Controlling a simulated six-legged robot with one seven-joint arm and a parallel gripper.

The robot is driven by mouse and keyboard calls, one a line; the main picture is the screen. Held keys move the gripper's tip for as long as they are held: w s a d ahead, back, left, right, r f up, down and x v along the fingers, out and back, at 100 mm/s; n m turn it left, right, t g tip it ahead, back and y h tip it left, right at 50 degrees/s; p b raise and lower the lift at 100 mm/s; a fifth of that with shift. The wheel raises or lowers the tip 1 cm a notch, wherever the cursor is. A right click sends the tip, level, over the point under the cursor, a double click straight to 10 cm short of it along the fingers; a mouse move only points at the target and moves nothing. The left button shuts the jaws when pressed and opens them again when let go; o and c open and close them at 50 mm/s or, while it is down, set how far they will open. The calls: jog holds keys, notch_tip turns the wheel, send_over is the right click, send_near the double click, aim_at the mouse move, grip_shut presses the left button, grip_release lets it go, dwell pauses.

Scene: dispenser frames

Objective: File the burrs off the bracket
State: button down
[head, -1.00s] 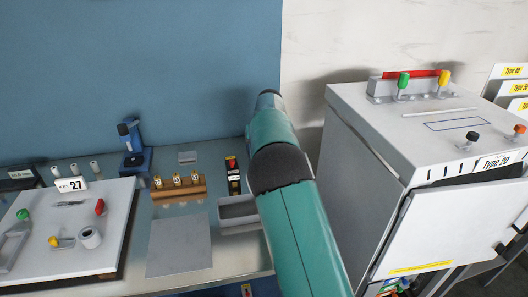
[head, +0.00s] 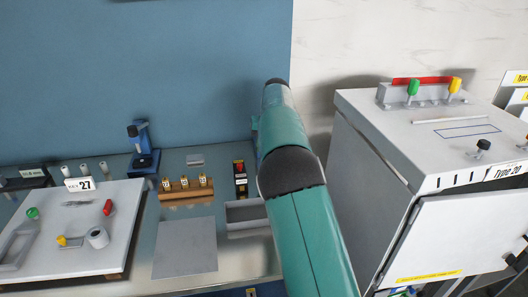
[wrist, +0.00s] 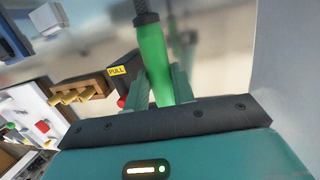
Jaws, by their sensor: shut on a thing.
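My gripper (wrist: 160,85) is shut on a green handle (wrist: 153,62) with a dark collar at its upper end; the rest of that tool is out of the wrist view. In the head view my teal arm hides the gripper. A white board (head: 125,225) lies on the bench at the left. On it are a grey open frame-shaped piece (head: 18,243), a red-handled item (head: 108,207), a yellow-ended item (head: 68,241) and a short white cylinder (head: 97,237). I cannot tell which piece is the bracket, and burrs are too small to see.
A grey cabinet (head: 365,165) with a partly open door (head: 455,235) stands right. Its top rack holds green (head: 413,87) and yellow (head: 455,86) handles. A wooden block (head: 187,190), grey tray (head: 245,215) and flat grey plate (head: 185,247) are on the bench. The wrist view shows a PULL label (wrist: 118,71).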

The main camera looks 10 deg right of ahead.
jog(key=shift+r, duration=0.6)
jog(key=shift+r, duration=0.1)
jog(key=shift+a+v, duration=0.2)
jog(key=shift+v, duration=1.15)
jog(key=shift+w, duration=0.15)
